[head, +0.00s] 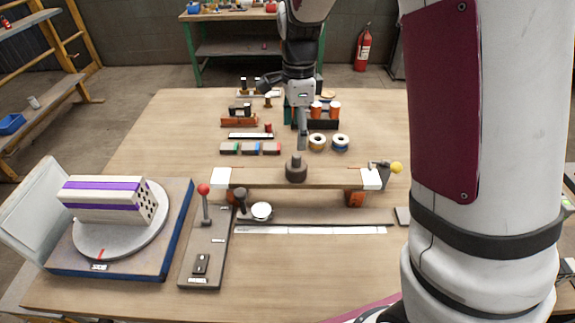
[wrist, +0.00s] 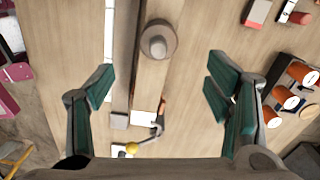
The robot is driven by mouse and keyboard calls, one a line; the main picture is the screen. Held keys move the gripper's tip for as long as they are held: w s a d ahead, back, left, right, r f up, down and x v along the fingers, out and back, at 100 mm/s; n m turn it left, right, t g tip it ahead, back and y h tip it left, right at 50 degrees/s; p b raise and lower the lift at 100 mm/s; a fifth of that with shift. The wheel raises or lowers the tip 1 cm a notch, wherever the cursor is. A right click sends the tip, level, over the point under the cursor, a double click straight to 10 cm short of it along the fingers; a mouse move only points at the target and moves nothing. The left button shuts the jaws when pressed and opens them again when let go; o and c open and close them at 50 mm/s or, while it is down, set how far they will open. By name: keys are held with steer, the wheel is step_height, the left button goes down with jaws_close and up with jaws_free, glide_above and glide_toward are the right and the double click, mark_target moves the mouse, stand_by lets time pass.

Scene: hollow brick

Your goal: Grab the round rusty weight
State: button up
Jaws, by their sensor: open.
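The round weight (head: 296,170) is a dark grey-brown disc with a smaller knob on top. It stands upright on a wooden beam (head: 260,177) that bridges two supports with white end blocks. In the wrist view the weight (wrist: 158,42) shows from above, at the top centre, ahead of the fingertips and between their lines. My gripper (head: 302,140) hangs above and behind the weight in the head view, apart from it. In the wrist view my gripper (wrist: 160,78) has its two green-padded fingers spread wide with nothing between them.
Behind the beam are coloured blocks (head: 250,148), tape rolls (head: 317,142) and orange-topped cups (head: 334,108). A red-knobbed lever (head: 204,190) stands front left, beside a turntable with a striped hollow brick (head: 108,199). A yellow ball (head: 397,168) sits at the beam's right end.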

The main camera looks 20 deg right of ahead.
mark_target(296, 166)
step_height(296, 166, down, 12)
steer(key=shift+s+f+p, duration=0.1)
steer(key=shift+f+p, duration=0.05)
steer(key=shift+p, duration=0.2)
jaws_close()
stand_by(0.4)
